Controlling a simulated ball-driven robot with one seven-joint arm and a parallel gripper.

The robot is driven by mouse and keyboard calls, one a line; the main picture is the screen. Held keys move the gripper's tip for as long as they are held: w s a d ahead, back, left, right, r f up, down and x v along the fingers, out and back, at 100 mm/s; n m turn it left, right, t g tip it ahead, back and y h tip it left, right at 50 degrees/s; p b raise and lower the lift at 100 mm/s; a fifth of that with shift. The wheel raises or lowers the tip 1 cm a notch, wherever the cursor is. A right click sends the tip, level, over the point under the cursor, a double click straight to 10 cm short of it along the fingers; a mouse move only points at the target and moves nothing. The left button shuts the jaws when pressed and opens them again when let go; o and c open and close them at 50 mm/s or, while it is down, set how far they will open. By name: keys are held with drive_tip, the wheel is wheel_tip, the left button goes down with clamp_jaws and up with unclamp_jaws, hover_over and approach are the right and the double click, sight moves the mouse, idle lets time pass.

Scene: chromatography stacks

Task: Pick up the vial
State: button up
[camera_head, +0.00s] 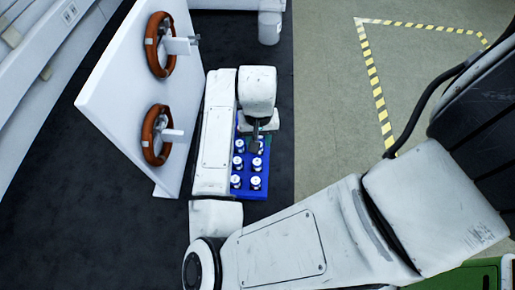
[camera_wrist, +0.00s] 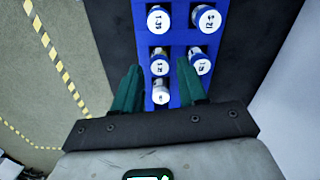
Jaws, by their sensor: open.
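Several white-capped vials stand upright in a blue rack (camera_head: 263,189). In the head view one vial (camera_head: 255,183) is at the near right of the rack; my arm hides the rack's far part. In the wrist view the rack (camera_wrist: 179,40) runs up from between my fingers. One vial (camera_wrist: 160,93) lies between the two green fingers in the picture, with other vials (camera_wrist: 159,64) beyond it. My gripper (camera_wrist: 160,72) is open, over the rack, with nothing held. In the head view my gripper (camera_head: 254,146) points down at the rack. I cannot tell its height above the vials.
The rack rests on a dark surface (camera_head: 273,229). A white panel (camera_head: 125,95) with two orange-brown rings (camera_head: 157,134) stands left of my arm. A green surface (camera_head: 460,278) shows at the lower right.

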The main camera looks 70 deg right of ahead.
drive_tip(key=f, duration=0.2)
drive_tip(key=d+f, duration=0.1)
drive_tip(key=f, duration=0.1)
drive_tip(key=shift+w+p, duration=0.2)
drive_tip(key=shift+p, duration=0.2)
drive_tip(key=shift+f, duration=0.65)
drive_tip(key=shift+c, duration=0.2)
clamp_jaws()
